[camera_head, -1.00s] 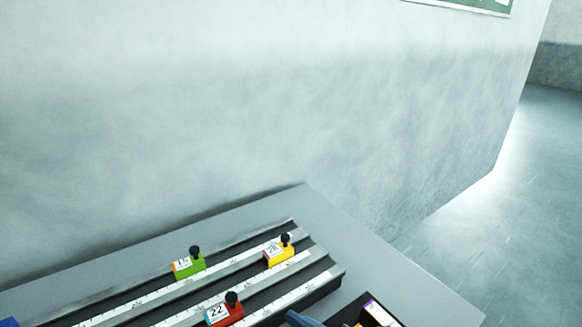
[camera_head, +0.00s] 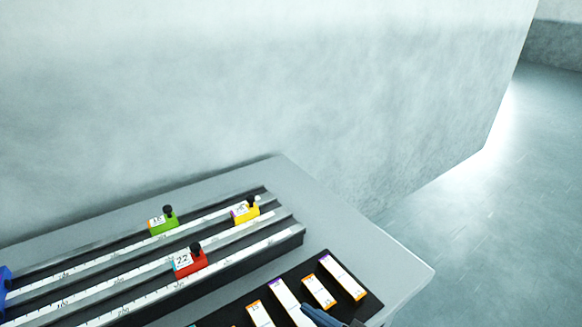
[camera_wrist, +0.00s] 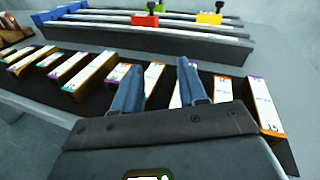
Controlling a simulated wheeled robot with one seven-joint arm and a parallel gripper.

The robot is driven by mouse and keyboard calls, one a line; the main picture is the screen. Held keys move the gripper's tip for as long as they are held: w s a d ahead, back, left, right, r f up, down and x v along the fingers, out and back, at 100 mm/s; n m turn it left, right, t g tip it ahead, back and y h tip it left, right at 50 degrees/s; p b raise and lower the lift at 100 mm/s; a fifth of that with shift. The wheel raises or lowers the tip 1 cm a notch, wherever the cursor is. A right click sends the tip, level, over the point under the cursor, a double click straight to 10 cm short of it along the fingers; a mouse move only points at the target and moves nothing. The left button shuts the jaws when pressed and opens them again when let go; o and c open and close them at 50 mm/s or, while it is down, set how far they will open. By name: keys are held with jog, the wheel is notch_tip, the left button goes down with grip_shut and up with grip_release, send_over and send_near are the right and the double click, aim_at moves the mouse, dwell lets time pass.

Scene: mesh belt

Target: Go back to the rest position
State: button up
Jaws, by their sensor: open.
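My gripper (camera_wrist: 159,90) is open and empty in the wrist view, its two blue fingers apart above a row of white-topped blocks. One blue finger also shows at the bottom edge of the head view (camera_head: 318,316). The white blocks (camera_head: 343,277) have orange and purple ends and lie on a black mat (camera_head: 371,302). Behind them is a rack of scaled rails (camera_head: 285,238) carrying a green slider (camera_head: 163,224), a yellow slider (camera_head: 246,214) and a red slider (camera_head: 190,263), each with a black knob. My fingers partly hide the blocks behind them.
The grey table (camera_head: 400,268) has bare surface right of the rails and mat. A pale wall (camera_head: 300,90) stands behind it, with open floor (camera_head: 470,200) to the right. A blue block (camera_head: 5,280) sits at the left end of the rails.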

jog(key=s+d+f+n+t+h, duration=0.1)
jog(key=s+d+f+n+h, duration=0.25)
jog(key=s+d, duration=0.3)
jog(key=s+d+f+n+t+h, duration=0.1)
jog(key=s+d+f+n+h, duration=0.2)
jog(key=s+d+n+h, duration=0.25)
jog(key=s+d+r+n+t+h, duration=0.1)
jog(key=s+d+r+n+h, duration=0.1)
jog(key=s+r+n, duration=0.4)
jog(key=s+d+r+n+t+h, duration=0.1)
jog(key=s+d+r+n+h, duration=0.1)
jog(key=s+d+r+n, duration=0.3)
jog(key=s+r+n, duration=0.1)
jog(key=s+n, duration=0.2)
jog(key=s, duration=0.2)
jog(key=shift+s+r+n, duration=0.2)
jog(key=shift+n, duration=0.2)
